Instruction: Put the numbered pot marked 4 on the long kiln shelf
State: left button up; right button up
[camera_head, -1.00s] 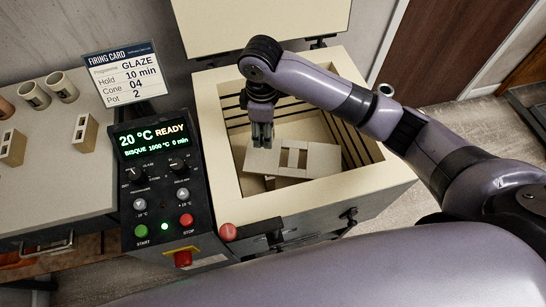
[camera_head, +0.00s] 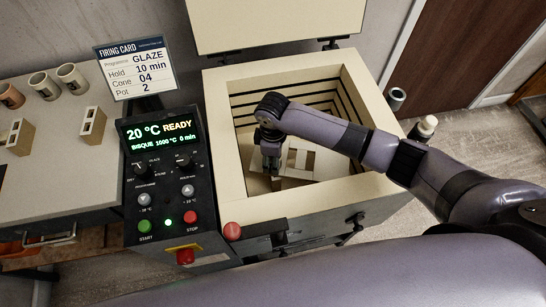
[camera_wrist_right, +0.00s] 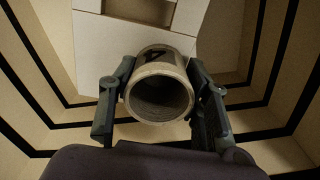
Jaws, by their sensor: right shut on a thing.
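My right gripper (camera_wrist_right: 163,98) is shut on a pale cylindrical pot (camera_wrist_right: 160,98), one finger on each side, with its open mouth facing the wrist camera. A dark mark shows on the pot's upper side; it is partly cut off and may be a 4. In the head view the right gripper (camera_head: 271,170) reaches down inside the open kiln, and the pot is hidden there. Pale shelf pieces (camera_head: 299,160) with gaps between them lie inside the kiln beside the gripper; they also show beyond the pot in the wrist view (camera_wrist_right: 120,47). My left gripper is not in view.
The kiln's thick rim (camera_head: 232,185) surrounds the arm, and its lid (camera_head: 275,22) stands open behind. A control panel (camera_head: 163,190) and firing card (camera_head: 136,68) are left. Several pots (camera_head: 72,76) and pale blocks (camera_head: 92,125) stand on the left table.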

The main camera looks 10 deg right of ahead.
jog(key=shift+f, duration=0.1)
jog(key=o, duration=1.3)
notch_tip(320, 180, up, 12)
jog(key=shift+r+p, duration=0.2)
jog(key=shift+p, duration=0.25)
